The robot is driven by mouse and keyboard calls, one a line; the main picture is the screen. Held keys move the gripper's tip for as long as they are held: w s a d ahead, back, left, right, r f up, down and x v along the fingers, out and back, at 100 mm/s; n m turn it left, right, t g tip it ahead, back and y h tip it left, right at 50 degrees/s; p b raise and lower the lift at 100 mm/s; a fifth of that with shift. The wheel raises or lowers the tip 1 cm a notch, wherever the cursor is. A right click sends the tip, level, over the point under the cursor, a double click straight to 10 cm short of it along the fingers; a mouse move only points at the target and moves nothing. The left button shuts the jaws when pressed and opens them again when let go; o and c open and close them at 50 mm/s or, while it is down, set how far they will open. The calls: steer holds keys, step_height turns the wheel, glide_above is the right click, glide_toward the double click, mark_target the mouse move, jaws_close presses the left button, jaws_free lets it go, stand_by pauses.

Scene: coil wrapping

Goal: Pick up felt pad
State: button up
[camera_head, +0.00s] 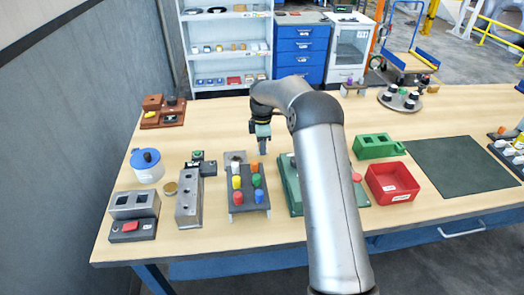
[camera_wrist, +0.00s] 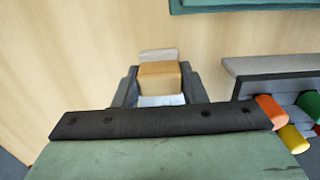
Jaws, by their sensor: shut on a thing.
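My gripper (camera_wrist: 159,88) is shut on a tan block-shaped pad (camera_wrist: 158,72), which I take to be the felt pad. The pad sits between the two dark fingers in the wrist view. A pale grey piece shows just beyond it and a whitish surface shows on its near side. In the head view my gripper (camera_head: 263,147) points down over the table, behind the rack of coloured pegs. The pad cannot be made out there. Bare wood shows around the fingers in the wrist view.
The rack with red, yellow, green, orange and blue pegs (camera_head: 236,207) stands in front of my gripper. A green fixture (camera_head: 293,198) is partly hidden by my arm. A red bin (camera_head: 393,190) and a dark green mat (camera_head: 448,168) lie to the right. Bare table lies behind.

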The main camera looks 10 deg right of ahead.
steer(key=s+d+r+b, duration=0.4)
steer(key=s+d+r, duration=0.2)
steer(key=s+r, duration=0.4)
steer(key=shift+s+d, duration=0.2)
steer(key=shift+s, duration=1.05)
steer(key=shift+o, duration=0.6)
